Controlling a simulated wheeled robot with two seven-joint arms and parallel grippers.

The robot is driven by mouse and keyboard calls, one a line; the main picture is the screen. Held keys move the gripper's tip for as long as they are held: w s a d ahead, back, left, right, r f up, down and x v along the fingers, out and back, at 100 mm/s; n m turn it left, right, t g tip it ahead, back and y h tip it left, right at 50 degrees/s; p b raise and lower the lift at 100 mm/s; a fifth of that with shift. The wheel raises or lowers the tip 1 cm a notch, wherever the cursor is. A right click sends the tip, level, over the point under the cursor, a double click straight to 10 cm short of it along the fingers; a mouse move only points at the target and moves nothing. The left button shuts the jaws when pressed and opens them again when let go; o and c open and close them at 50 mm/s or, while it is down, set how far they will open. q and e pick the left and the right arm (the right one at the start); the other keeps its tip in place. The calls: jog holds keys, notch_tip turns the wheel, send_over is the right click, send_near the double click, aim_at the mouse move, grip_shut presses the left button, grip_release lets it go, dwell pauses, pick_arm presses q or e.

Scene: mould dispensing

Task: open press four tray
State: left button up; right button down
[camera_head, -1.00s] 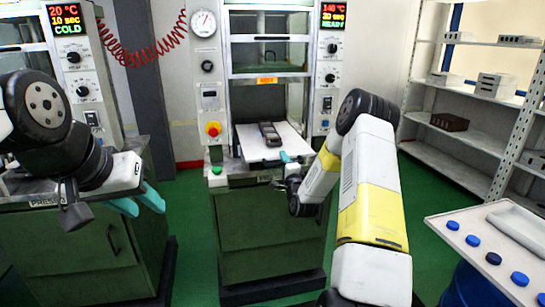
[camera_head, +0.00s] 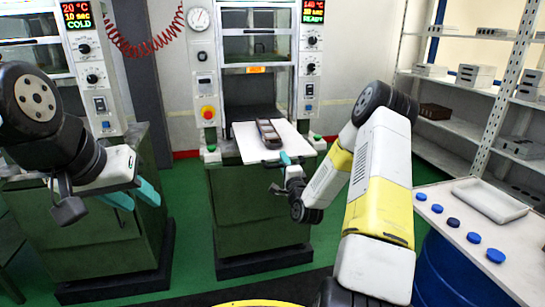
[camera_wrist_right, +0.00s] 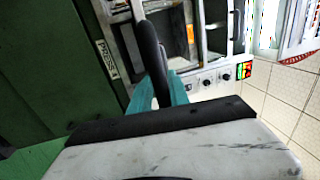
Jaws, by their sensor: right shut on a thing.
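The middle press (camera_head: 218,180) has a display reading 140 °C, 30 sec, READY. Its white tray (camera_head: 241,138) sticks out over the front ledge and carries a dark elongated mould (camera_head: 268,132). My right gripper (camera_head: 287,159) is at the tray's front edge. In the right wrist view its teal fingers (camera_wrist_right: 158,92) are closed around a dark bar-like handle (camera_wrist_right: 150,45). My left gripper (camera_head: 136,197) hangs at the left in front of the left press, its two teal fingers apart and empty.
The left press (camera_head: 110,245) reads 20 °C, COLD. Shelves (camera_head: 455,125) line the right wall. Green floor is clear before the presses.

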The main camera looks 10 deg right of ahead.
jog(key=shift+s+r, duration=0.4)
jog(key=shift+r, duration=0.3)
jog(key=c, duration=1.4)
grip_release()
jog(key=shift+s+a, duration=0.1)
jog(key=shift+f, duration=0.1)
jog(key=shift+f, duration=0.25)
jog(key=shift+s, duration=0.1)
jog(key=s+f, duration=0.1)
jog(key=s, duration=0.6)
jog(key=shift+s+d+f, duration=0.15)
jog(key=shift+s+d, duration=0.1)
jog(key=shift+s, duration=0.1)
